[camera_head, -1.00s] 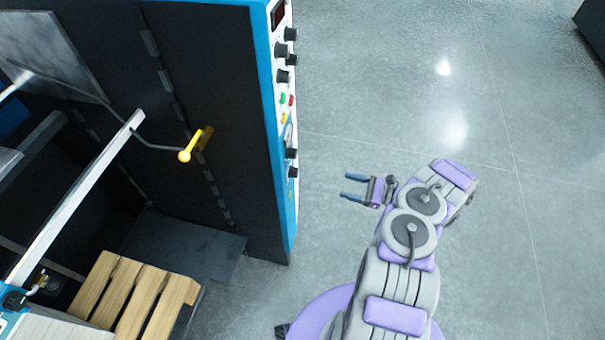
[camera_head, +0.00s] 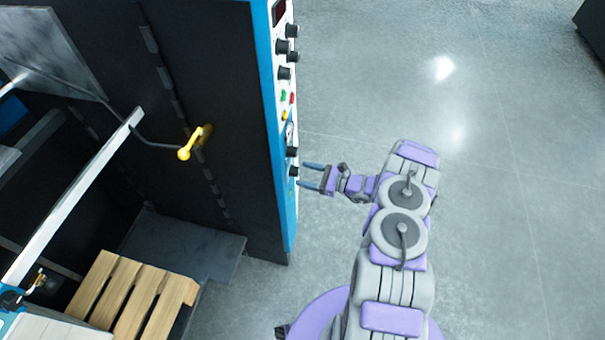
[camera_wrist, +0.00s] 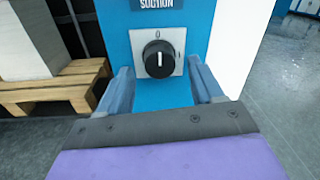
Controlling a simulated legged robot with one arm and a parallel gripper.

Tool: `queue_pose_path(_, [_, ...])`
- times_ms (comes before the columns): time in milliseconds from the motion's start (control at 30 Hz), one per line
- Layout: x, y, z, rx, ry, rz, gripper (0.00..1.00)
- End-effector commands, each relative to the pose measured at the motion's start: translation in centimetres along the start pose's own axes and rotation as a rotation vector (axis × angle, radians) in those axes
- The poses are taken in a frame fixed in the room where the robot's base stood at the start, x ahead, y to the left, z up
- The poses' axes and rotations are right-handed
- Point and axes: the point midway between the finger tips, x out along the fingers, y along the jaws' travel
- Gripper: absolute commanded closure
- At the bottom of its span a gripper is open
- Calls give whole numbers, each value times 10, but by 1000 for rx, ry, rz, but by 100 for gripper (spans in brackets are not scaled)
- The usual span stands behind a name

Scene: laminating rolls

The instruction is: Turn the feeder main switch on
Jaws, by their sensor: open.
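A black rotary knob (camera_wrist: 159,59) on a white square plate fills the centre of the wrist view. Its white pointer line stands upright, toward a 0 mark at the top. A label (camera_wrist: 157,4) above it reads SUCTION; I see no label naming a feeder main switch. My gripper (camera_wrist: 163,80) is open, with one blue finger on each side below the knob and nothing between them. In the head view my gripper (camera_head: 303,175) points left at the lower part of the control panel (camera_head: 283,203), close to the lowest black knob (camera_head: 294,171). Contact cannot be told.
Above on the panel are another black knob (camera_head: 292,152), red and green buttons (camera_head: 288,97) and several more knobs. A yellow-ended handle (camera_head: 186,152) juts from the dark machine side. A wooden pallet (camera_head: 142,295) lies lower left.

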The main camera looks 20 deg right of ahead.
Motion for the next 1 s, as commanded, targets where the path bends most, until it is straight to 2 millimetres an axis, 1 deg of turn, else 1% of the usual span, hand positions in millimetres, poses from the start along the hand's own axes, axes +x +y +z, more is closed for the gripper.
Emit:
queue_pose_path(100, [11,0,0,0,0,0,34])
queue_pose_path(200, [16,0,0,-1,0,-1,34])
queue_pose_path(500, [17,0,0,0,-1,-1,34])
queue_pose_path(1000, [17,-1,0,-1,-1,-2,82])
